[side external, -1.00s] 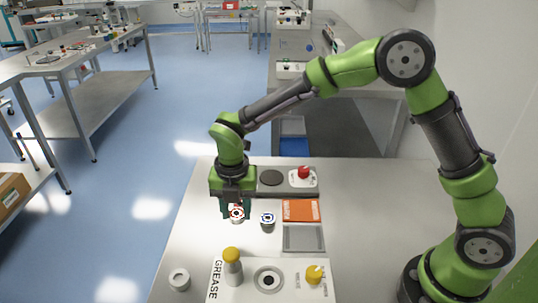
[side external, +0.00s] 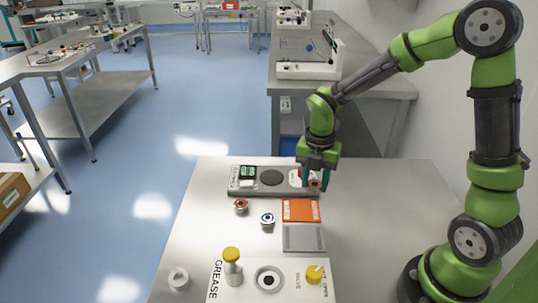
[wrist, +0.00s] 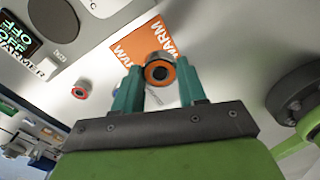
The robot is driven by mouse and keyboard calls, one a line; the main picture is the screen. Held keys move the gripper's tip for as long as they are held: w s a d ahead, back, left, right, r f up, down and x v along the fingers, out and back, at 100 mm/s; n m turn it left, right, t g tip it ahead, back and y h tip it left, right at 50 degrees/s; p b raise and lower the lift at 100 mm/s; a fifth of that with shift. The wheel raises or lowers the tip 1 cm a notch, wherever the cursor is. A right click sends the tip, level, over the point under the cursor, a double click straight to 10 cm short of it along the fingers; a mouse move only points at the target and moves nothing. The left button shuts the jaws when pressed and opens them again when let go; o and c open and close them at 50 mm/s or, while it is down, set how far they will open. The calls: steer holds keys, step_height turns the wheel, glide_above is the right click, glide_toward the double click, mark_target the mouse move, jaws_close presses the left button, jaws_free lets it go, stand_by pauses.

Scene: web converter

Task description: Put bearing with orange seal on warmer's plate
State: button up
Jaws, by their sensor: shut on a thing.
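My gripper (side external: 315,183) is shut on the bearing with orange seal (wrist: 160,71); the wrist view shows the bearing between the teal fingertips (wrist: 158,80). A red-sealed bearing (side external: 241,206) and a blue-sealed bearing (side external: 267,219) stand on the table in front of the warmer.
An orange mat (side external: 300,210) and a grey tray (side external: 303,238) lie in front of the warmer's right end. A white grease panel (side external: 250,285) with a yellow-capped bottle (side external: 232,265) and yellow knob (side external: 314,274) is nearer. A small pale ring (side external: 178,279) stands left of it.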

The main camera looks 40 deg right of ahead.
glide_above(272, 177)
steer(key=shift+w+f, duration=0.15)
steer(key=shift+f, duration=2.4)
steer(key=shift+f, duration=0.15)
steer(key=o, duration=1)
